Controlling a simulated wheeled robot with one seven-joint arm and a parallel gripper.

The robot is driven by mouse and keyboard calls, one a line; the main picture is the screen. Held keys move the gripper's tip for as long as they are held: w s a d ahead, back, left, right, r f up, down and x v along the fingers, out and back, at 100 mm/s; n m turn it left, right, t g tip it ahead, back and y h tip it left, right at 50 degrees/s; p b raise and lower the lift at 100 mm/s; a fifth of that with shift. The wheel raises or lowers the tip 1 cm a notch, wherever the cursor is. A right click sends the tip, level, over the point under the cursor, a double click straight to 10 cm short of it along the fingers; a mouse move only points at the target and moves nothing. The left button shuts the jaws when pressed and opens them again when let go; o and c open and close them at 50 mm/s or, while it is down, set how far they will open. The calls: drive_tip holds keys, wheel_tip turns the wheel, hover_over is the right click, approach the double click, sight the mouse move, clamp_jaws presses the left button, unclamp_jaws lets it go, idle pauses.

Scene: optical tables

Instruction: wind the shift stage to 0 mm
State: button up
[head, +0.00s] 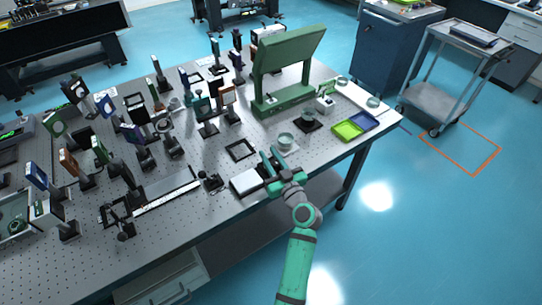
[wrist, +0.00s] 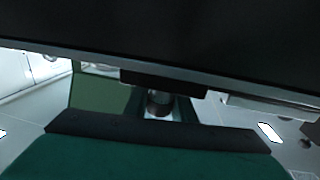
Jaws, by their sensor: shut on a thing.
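My gripper (head: 270,166), with green fingers, is low over the front edge of the optical table, just right of a low white-topped block (head: 246,182). I cannot tell for sure whether this block is the shift stage; no scale or reading is legible. In the wrist view my gripper (wrist: 158,98) is shut on a small silver knob (wrist: 158,102), between a green finger with a dark pad below and a dark shape above. The knob is mostly hidden there, and hidden behind my fingers in the head view.
The perforated table (head: 215,225) carries many mounted optics at left. Open floor lies right of the table.

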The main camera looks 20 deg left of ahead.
drive_tip(key=n+g+y, duration=0.2)
drive_tip(key=g, duration=0.1)
drive_tip(key=shift+s+a+n, duration=0.15)
drive_tip(key=shift+s+n, duration=0.05)
drive_tip(key=shift+n, duration=0.1)
drive_tip(key=n+g+y, duration=0.1)
drive_tip(key=g, duration=0.1)
drive_tip(key=shift+s+a+n+g+y, duration=0.3)
drive_tip(key=shift+s+n+y, duration=0.05)
drive_tip(key=shift+n+y, duration=0.05)
drive_tip(key=n+g, duration=0.1)
drive_tip(key=g, duration=0.1)
drive_tip(key=s+n+g+y, duration=0.1)
drive_tip(key=n+g, duration=0.1)
drive_tip(key=shift+g, duration=0.3)
drive_tip(key=shift+s+n+g+y, duration=0.2)
drive_tip(key=shift+n+g, duration=0.25)
drive_tip(key=shift+g, duration=0.25)
drive_tip(key=shift+s+n+g+y, duration=0.15)
drive_tip(key=shift+n+g, duration=0.3)
drive_tip(key=shift+g, duration=0.25)
drive_tip(key=shift+s+a+f, duration=0.1)
drive_tip(key=o, duration=1.1)
drive_tip(key=shift+c, duration=0.2)
